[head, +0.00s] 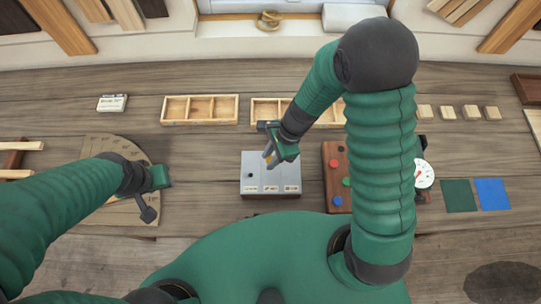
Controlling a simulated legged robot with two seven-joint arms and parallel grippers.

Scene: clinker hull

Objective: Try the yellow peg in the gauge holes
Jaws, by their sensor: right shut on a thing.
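The grey gauge block (250,186) stands near the middle of the bench, with a dark hole showing on its left part and labels along its front edge. My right gripper (268,154) is over the back of the block, shut on the yellow peg (267,156). Only a small part of the peg shows. I cannot tell whether its tip is in a hole or above one; the gripper hides the holes there. My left gripper (163,178) is well to the left of the block, over a curved wooden board; its jaws are not clear.
A brown board (331,196) with red, green and blue knobs stands right of the block, partly behind my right arm. A dial (424,174) and green and blue squares (493,193) lie further right. Divided wooden trays (200,122) stand behind.

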